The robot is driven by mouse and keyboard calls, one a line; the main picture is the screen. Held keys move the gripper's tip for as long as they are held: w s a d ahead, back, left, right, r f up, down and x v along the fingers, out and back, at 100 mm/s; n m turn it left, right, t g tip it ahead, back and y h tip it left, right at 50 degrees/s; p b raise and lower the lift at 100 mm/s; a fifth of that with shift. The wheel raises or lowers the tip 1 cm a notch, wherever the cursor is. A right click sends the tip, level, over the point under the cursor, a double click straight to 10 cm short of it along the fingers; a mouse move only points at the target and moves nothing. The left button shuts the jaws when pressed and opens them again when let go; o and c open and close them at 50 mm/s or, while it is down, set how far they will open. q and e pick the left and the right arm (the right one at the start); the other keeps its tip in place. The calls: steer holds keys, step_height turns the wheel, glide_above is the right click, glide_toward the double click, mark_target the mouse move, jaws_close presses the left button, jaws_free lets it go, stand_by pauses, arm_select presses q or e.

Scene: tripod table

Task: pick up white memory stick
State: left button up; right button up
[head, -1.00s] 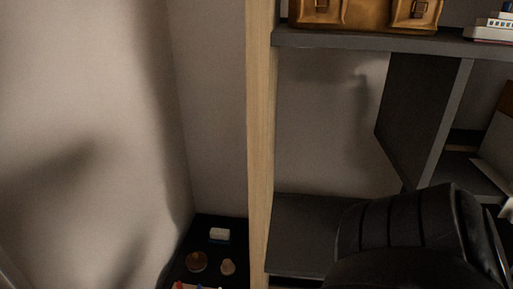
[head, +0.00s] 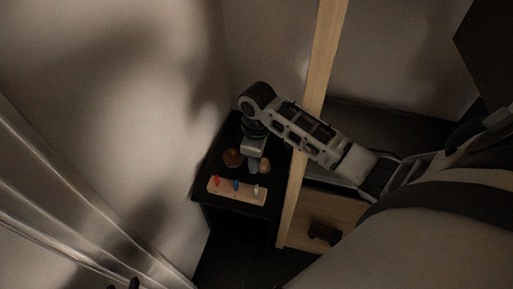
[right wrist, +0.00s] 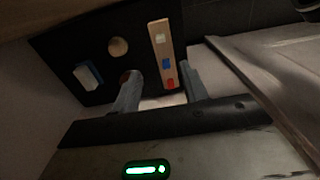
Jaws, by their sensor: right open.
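The white memory stick (head: 256,189) stands upright at the right end of a pale wooden block (head: 222,191) on a small black table (head: 205,181). In the right wrist view the white stick (right wrist: 160,38) is at the block's far end, beyond the blue and red ones. My right gripper (head: 252,168) hangs over the table behind the block, apart from the stick. In the right wrist view its fingers (right wrist: 160,76) are spread and empty, with the block's near end showing between and beyond them.
A red stick (head: 217,181) and a blue stick (head: 236,185) stand in the same block. Round wooden pieces (head: 232,158) lie behind it. A white and blue item (right wrist: 88,75) lies on the table. A wooden post (head: 322,60) rises close on the right; a wall is left.

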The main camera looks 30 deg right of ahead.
steer(key=b, duration=0.2)
glide_above(256, 187)
steer(key=f, duration=0.9)
steer(key=shift+d+f, duration=0.2)
steer(key=shift+f, duration=0.5)
step_height(256, 187, down, 4)
steer(key=shift+a+f+b, duration=0.1)
steer(key=shift+f+b, duration=0.1)
steer(key=shift+b, duration=0.5)
steer(key=shift+f, duration=0.3)
arm_select(q)
steer(key=shift+w+d+f, duration=0.2)
steer(key=shift+w+f, duration=0.05)
steer(key=shift+f, duration=0.3)
arm_select(e)
jaws_close()
